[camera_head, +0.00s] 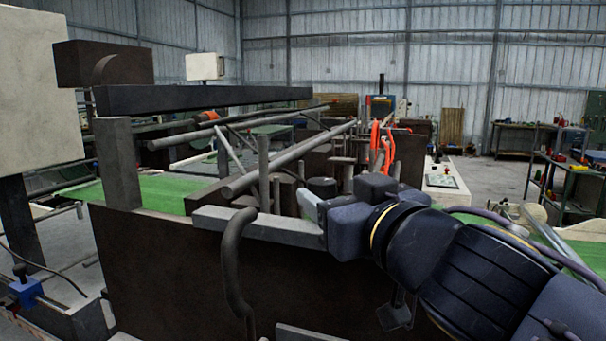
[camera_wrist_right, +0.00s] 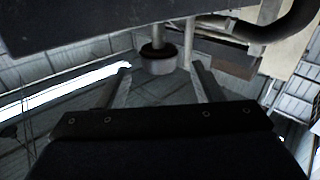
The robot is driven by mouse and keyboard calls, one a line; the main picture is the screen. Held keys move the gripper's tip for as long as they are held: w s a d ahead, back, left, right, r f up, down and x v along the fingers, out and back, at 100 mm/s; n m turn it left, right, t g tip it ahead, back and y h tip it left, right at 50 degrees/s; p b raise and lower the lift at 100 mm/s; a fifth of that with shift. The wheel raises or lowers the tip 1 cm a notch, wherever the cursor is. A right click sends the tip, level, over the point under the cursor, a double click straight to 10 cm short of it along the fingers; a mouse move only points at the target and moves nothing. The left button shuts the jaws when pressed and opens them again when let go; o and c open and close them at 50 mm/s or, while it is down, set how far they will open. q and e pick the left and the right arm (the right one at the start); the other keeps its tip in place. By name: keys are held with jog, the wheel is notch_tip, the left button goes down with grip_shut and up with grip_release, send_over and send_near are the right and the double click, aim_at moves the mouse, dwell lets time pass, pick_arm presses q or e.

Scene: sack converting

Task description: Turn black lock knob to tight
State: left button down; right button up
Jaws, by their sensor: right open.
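In the right wrist view a short round knob (camera_wrist_right: 158,60) hangs on a thin rod. It has a dark upper band and a greyer face, and I take it for the black lock knob. My right gripper (camera_wrist_right: 162,76) is open, with one finger on each side of the knob in the picture. I see no contact, and cannot tell how deep the knob lies between the fingers. In the head view the right gripper (camera_head: 310,205) is at the machine's near frame. The knob is not clearly seen there. My left gripper is out of view.
A grey bar (camera_head: 262,227) and a bent dark pipe (camera_head: 232,262) are close to the right gripper. A dark machine panel (camera_head: 170,265) fills the front. Long rollers (camera_head: 290,158) and a green belt (camera_head: 165,195) lie behind. A shelf rack (camera_head: 565,180) stands far right.

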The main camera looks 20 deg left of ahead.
aim_at(315, 180)
jog(key=p+x, duration=0.1)
jog(key=x, duration=0.6)
jog(key=shift+d+p, duration=0.1)
jog(key=shift+p, duration=0.25)
